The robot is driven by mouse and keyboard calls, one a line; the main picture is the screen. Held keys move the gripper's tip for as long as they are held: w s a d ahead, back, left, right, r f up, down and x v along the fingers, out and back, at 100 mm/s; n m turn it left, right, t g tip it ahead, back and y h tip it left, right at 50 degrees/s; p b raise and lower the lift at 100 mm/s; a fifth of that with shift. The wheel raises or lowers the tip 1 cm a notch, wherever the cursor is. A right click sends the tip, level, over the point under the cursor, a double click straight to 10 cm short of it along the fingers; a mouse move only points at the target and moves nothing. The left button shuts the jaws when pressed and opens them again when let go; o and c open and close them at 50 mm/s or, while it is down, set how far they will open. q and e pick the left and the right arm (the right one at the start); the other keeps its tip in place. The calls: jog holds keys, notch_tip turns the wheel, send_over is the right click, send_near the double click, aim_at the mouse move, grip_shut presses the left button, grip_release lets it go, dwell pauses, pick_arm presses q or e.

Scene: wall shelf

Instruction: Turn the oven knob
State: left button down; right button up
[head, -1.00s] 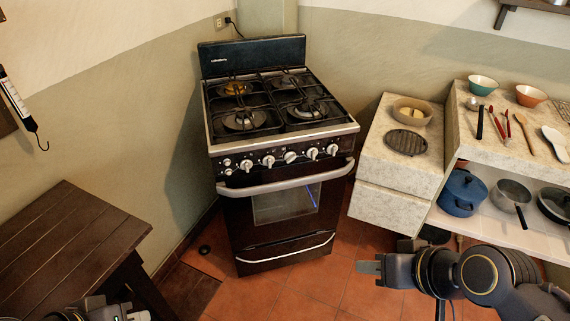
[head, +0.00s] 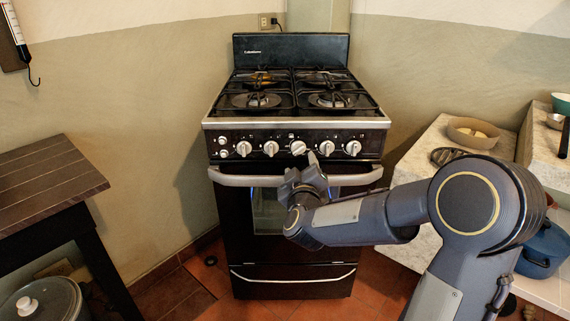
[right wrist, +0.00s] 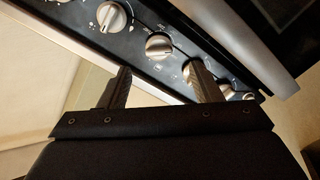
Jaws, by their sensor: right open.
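The black oven (head: 225,200) stands against the wall, with a row of several silver knobs across its front panel (head: 225,138). The middle knob (head: 298,147) shows just above my right gripper (head: 302,170), which is raised in front of the oven door. In the right wrist view my right gripper (right wrist: 161,68) is open and empty, with its two fingers apart. A silver knob (right wrist: 158,46) lies beyond the gap between the fingers. Another knob (right wrist: 111,16) is to its left, and one is partly behind the right finger. I cannot tell contact. My left gripper is out of view.
The oven's handle bar (head: 235,180) runs below the knobs, partly behind my right gripper. A wooden table (head: 45,185) stands at the left, with a lidded pot (head: 45,300) below. A stone counter (head: 425,150) with a bowl (head: 473,132) is at the right.

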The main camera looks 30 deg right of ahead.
aim_at(299, 151)
jog(key=b+x, duration=0.1)
jog(key=x, duration=0.6)
jog(key=shift+w+d+r, duration=0.1)
jog(key=shift+c, duration=0.2)
jog(key=c, duration=0.9)
